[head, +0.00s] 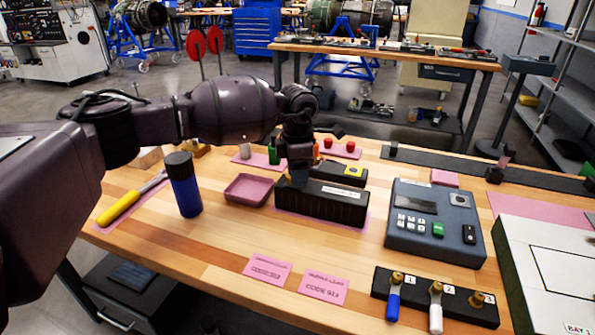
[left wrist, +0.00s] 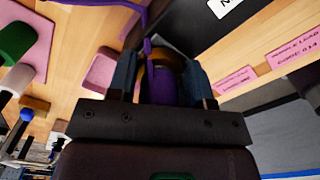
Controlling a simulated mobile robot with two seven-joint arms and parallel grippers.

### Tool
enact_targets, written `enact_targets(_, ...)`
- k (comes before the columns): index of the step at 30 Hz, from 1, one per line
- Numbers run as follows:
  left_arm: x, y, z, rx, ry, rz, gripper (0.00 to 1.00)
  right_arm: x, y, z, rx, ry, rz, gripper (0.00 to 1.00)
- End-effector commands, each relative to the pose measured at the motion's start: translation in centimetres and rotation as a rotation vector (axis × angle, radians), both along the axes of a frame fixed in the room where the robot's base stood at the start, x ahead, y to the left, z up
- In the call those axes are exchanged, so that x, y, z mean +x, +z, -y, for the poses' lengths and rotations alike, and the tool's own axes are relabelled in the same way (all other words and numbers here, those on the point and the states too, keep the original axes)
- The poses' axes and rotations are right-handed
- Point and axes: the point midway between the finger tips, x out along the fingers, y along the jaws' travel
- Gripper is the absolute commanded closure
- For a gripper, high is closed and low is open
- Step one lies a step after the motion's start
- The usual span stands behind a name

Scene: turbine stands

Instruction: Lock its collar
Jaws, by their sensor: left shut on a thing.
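My left gripper (head: 298,180) is at the left end of a long black box (head: 335,205) with a white label. In the left wrist view its two fingers (left wrist: 160,85) are shut on a purple plug (left wrist: 158,88). A brass-coloured ring, which looks like the collar (left wrist: 178,62), shows between the fingers, and a purple cord runs up from there. The black box (left wrist: 190,22) is just beyond the fingers. I cannot tell whether the plug is seated in the box or how the collar is turned. My right gripper is not in view.
A grey keypad unit (head: 435,222) stands to the right. A black block (head: 440,297) with numbered brass fittings is in front. A pink tray (head: 248,190), a blue bottle (head: 183,185) and a yellow-handled tool (head: 120,207) are to the left. Pink code cards lie in front.

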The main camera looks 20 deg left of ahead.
Motion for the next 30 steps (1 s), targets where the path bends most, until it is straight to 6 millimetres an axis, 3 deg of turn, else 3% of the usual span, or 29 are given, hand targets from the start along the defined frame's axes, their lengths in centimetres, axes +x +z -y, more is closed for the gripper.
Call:
enact_targets(9, 0.0, 0.1, 0.0, 0.0, -0.001, 0.001, 0.77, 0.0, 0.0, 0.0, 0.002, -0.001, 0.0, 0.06)
enact_targets(10, 0.0, 0.1, 0.0, 0.0, -0.001, 0.001, 0.49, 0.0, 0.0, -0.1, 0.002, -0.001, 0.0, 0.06)
enact_targets(15, 0.0, 0.1, 0.0, 0.0, -0.001, 0.001, 0.27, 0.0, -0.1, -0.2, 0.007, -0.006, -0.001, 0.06)
enact_targets(24, 0.0, 0.3, 0.0, 0.0, 0.0, 0.001, 0.27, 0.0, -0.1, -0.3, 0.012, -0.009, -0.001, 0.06)
enact_targets(30, 0.1, 2.7, 0.0, -0.001, 0.0, 0.004, 0.27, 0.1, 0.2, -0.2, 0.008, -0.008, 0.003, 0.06)
